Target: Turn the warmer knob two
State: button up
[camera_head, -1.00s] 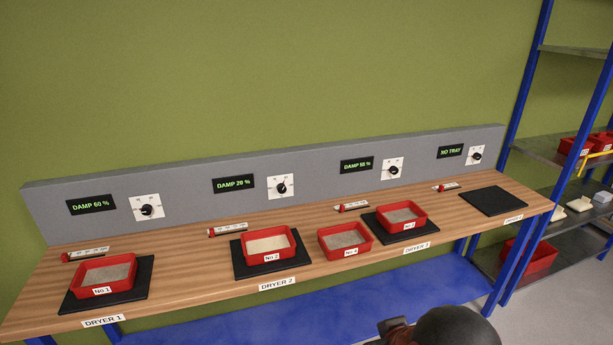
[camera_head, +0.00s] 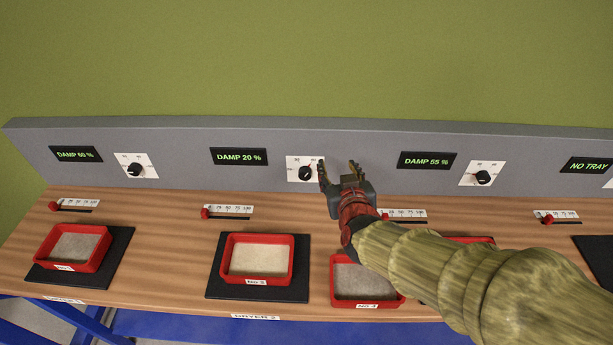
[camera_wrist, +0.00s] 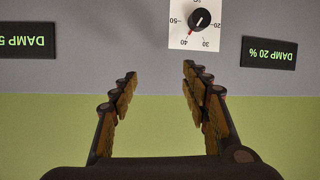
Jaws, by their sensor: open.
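The knob at the DAMP 20 % display is a black dial (camera_head: 305,173) on a white scale plate, on the grey panel behind dryer 2. In the wrist view the same knob (camera_wrist: 201,19) appears upside down at the top, with a white line on it and a red mark by the 40. The DAMP 20 % display (camera_head: 239,157) is left of it in the head view. My gripper (camera_head: 339,168) is open and empty, just right of the knob plate in the head view. In the wrist view the open fingers (camera_wrist: 158,85) are apart from the knob.
Other knobs sit left (camera_head: 136,170) and right (camera_head: 483,177) on the panel. Red sliders on scales line the wooden bench (camera_head: 150,250). Red trays No. 2 (camera_head: 257,281) and No. 4 (camera_head: 367,303) stand below; my arm partly hides another tray.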

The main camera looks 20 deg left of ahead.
jog(key=s+a+f+n+t, duration=0.15)
jog(key=a+f+t, duration=0.25)
jog(key=a, duration=0.4)
jog(key=b, duration=0.2)
send_near(305, 177)
jog(key=w, duration=0.1)
jog(key=x, duration=0.3)
jog(key=b+x, duration=0.1)
jog(key=x, duration=0.2)
jog(key=shift+w+a, duration=0.2)
jog(key=shift+a, duration=0.1)
jog(key=shift+w+a+b, duration=0.15)
jog(key=shift+w+b, duration=0.2)
jog(key=shift+w, duration=0.3)
jog(key=c, duration=1.2)
jog(key=shift+o, duration=0.2)
